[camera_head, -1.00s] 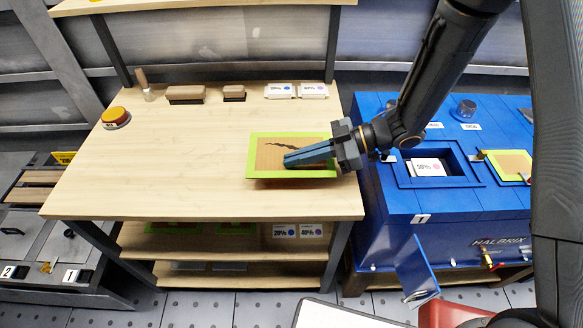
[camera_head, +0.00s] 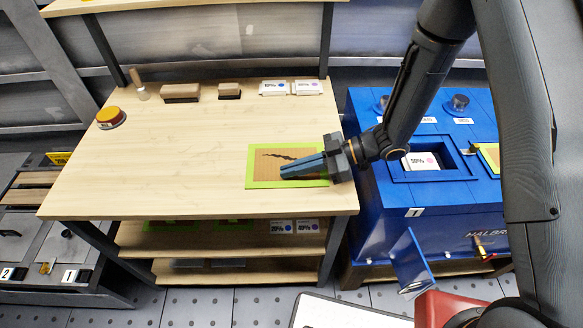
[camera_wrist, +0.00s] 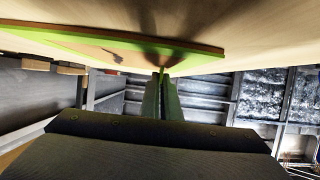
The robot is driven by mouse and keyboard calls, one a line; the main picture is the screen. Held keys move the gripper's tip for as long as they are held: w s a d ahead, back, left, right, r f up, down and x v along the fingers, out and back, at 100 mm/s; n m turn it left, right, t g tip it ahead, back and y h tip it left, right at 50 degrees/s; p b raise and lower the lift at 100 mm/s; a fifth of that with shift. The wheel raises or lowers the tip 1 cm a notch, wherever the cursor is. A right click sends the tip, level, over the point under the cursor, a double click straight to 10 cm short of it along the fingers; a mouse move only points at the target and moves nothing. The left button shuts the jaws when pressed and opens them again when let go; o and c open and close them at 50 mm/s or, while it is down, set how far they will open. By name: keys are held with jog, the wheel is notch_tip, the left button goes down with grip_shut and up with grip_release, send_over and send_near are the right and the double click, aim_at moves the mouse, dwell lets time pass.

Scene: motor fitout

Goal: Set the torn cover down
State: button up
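The torn cover (camera_head: 265,178) is a square brown panel with a lime-green rim and a dark jagged tear. It lies level at the right front part of the wooden bench top (camera_head: 180,150), on the surface or just above it; I cannot tell which. My gripper (camera_head: 283,171) reaches in from the right, with its fingers close together over the cover.
The blue machine (camera_head: 385,215) stands to the right with an open well holding a labelled white box (camera_head: 421,161). The bench's middle is clear.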

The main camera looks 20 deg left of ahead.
jog(key=o, duration=0.4)
jog(key=shift+r, duration=0.1)
jog(key=shift+w+d+r, duration=0.1)
jog(key=shift+d+r, duration=0.05)
jog(key=b+v, duration=0.3)
jog(key=v, duration=0.8)
jog(key=shift+d+r, duration=0.15)
jog(key=shift+d, duration=0.15)
